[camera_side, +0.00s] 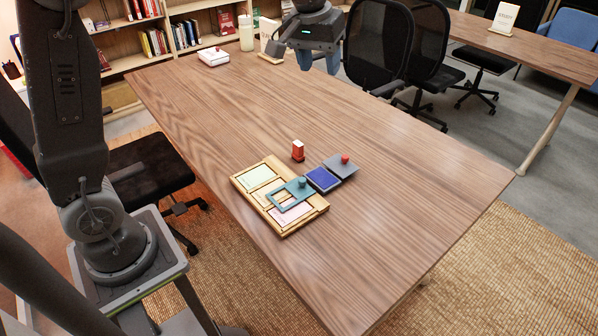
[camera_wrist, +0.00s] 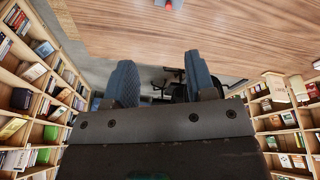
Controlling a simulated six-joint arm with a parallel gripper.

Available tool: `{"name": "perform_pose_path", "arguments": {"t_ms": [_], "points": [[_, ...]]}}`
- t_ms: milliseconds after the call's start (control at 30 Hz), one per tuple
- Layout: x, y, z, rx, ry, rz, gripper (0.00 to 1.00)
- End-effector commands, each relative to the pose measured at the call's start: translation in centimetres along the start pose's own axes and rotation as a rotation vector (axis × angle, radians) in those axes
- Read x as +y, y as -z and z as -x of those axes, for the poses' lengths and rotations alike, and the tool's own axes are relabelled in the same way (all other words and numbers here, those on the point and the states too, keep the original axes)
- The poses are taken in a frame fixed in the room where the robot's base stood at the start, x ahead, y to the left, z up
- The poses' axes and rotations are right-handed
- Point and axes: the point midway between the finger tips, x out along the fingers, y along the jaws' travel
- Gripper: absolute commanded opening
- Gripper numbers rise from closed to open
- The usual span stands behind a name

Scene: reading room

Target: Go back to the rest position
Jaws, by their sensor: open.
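My gripper (camera_side: 318,61) is high over the far end of the wooden table, open and empty, apart from all the things on the table. In the wrist view its two blue-grey fingers (camera_wrist: 160,80) stand apart with nothing between them. A small red stamp (camera_side: 298,151) stands upright mid-table. In front of it is a wooden tray (camera_side: 247,187) with pale green, yellowish and pink cards. A teal frame with a knob (camera_side: 279,196) lies over part of the tray. A blue ink pad (camera_side: 323,179) and a grey lid with a red knob (camera_side: 340,168) lie to its right.
At the table's (camera_side: 400,190) far end are a white box with a red edge (camera_side: 213,57), a pale bottle (camera_side: 246,33) and a card on a stand (camera_side: 271,50). Black chairs (camera_side: 378,42) stand beyond the far edge. The table's right part is clear.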

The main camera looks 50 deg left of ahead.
Motion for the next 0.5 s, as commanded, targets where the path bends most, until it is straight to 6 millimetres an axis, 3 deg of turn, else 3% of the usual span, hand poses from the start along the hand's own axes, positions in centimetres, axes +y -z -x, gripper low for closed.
{"name": "perform_pose_path", "arguments": {"t_ms": [100, 233, 500], "points": [[-1.0, -4.4, 2.8, 0.047, -0.018, -0.071, 0.5], [-2.3, -9.3, 4.4, 0.093, -0.032, -0.147, 0.5], [-5.2, -19.2, 4.5, 0.188, -0.055, -0.299, 0.5]]}}
